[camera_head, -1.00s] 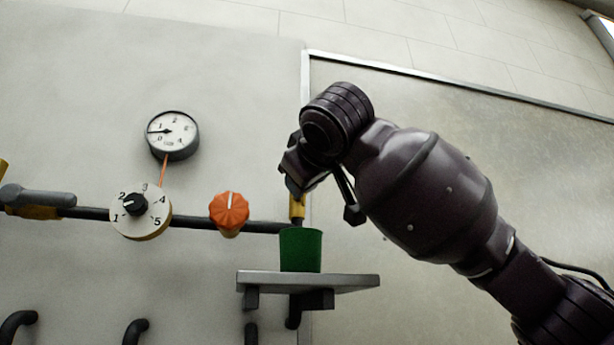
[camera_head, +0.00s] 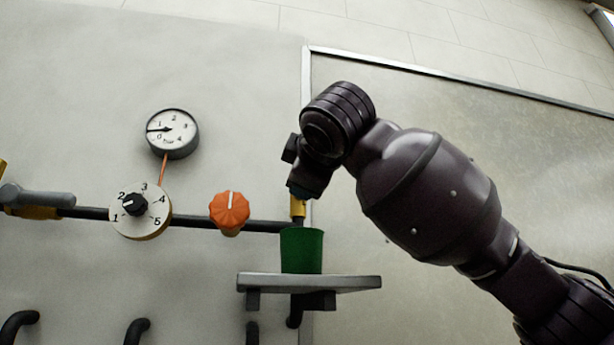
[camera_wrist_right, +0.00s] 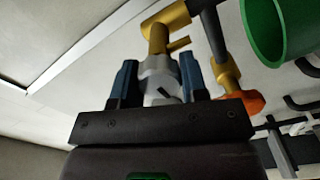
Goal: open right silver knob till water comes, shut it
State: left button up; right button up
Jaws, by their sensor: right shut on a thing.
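My right gripper (camera_head: 306,184) is at the brass fitting (camera_head: 297,207) on the right end of the dark pipe, above the green cup (camera_head: 302,250). In the right wrist view its two blue fingers (camera_wrist_right: 159,66) are shut on the silver knob (camera_wrist_right: 157,88), one on each side. The brass fitting also shows beyond the knob (camera_wrist_right: 164,27). In the head view my gripper hides the knob. The green cup stands upright on a small grey shelf (camera_head: 258,279). I see no water, and the cup's inside is hidden in the head view. My left gripper is not in view.
Left along the pipe are an orange knob (camera_head: 229,209), a white numbered dial (camera_head: 153,222) with a black pointer near 2, and a grey lever (camera_head: 42,196). A round gauge (camera_head: 172,131) hangs above, its needle pointing left. The wall panel to the right is bare.

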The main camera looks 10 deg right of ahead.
jog(key=o, duration=0.9)
jog(key=shift+c, duration=0.2)
pick_arm(q)
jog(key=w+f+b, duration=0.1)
jog(key=b, duration=0.2)
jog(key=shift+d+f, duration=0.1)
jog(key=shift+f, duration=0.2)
pick_arm(e)
jog(key=s, duration=1.1)
jog(key=shift+w, duration=0.1)
